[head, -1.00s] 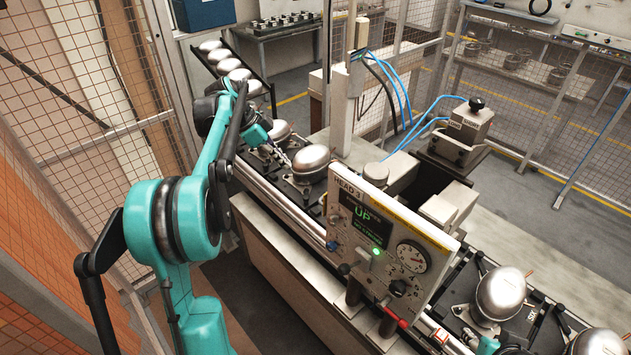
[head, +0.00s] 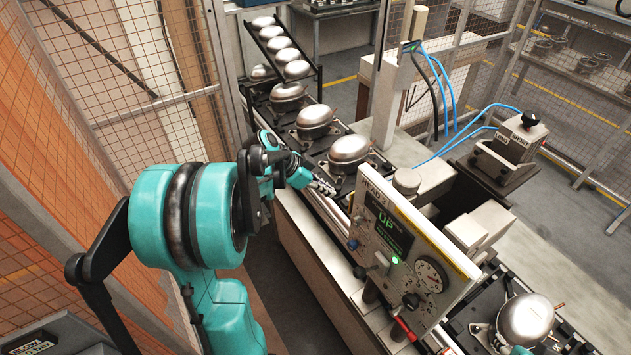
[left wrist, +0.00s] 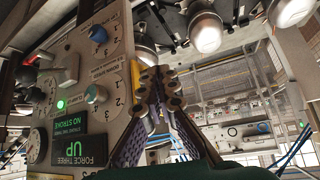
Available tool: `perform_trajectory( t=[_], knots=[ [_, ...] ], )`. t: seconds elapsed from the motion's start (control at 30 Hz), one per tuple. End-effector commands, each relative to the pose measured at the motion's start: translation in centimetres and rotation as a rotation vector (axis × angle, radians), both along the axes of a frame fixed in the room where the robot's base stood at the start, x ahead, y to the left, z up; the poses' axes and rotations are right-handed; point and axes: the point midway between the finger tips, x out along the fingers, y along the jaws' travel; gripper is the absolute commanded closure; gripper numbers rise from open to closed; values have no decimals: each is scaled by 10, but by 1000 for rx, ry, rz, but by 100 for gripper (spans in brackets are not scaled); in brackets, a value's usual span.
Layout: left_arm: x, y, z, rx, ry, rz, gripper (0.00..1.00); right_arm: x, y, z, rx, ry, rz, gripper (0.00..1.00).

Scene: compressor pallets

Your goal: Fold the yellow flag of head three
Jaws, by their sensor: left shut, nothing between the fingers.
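The head three panel (head: 405,250) stands over the pallet line, with a green "UP" on its dark display. A yellow strip (head: 437,241) runs along its top edge. A narrow yellow piece (left wrist: 136,80) shows in the left wrist view beside the panel's edge, partly behind my fingers; I cannot tell whether it is the flag. My left gripper (head: 327,187) is shut and empty, just left of the panel's upper left corner. In the left wrist view its fingertips (left wrist: 160,82) are together close to the yellow piece; contact cannot be told. My right gripper is not in view.
Silver compressors (head: 349,150) sit on dark pallets along the conveyor left of and behind the panel, close to my left gripper. Another compressor (head: 525,318) is at the lower right. A control box (head: 510,150) stands behind the panel. Mesh fencing (head: 110,60) encloses the left side.

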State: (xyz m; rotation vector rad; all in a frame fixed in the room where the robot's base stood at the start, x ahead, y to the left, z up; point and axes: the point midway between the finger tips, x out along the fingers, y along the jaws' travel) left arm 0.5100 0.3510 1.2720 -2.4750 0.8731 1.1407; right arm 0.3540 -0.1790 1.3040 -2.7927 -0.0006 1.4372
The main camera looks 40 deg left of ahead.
Motion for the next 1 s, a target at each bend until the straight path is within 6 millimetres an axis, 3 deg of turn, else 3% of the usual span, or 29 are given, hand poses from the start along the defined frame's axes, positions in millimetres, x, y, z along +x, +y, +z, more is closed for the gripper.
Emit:
perform_trajectory(
  t=[0.3,0.77,1.0],
  knots=[
    [28,-22,-21,0,0,-1,100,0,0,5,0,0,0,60],
    [32,-25,-25,-1,0,-8,100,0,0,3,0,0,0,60],
    [42,-33,-29,0,1,-123,100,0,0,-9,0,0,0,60]
  ],
)
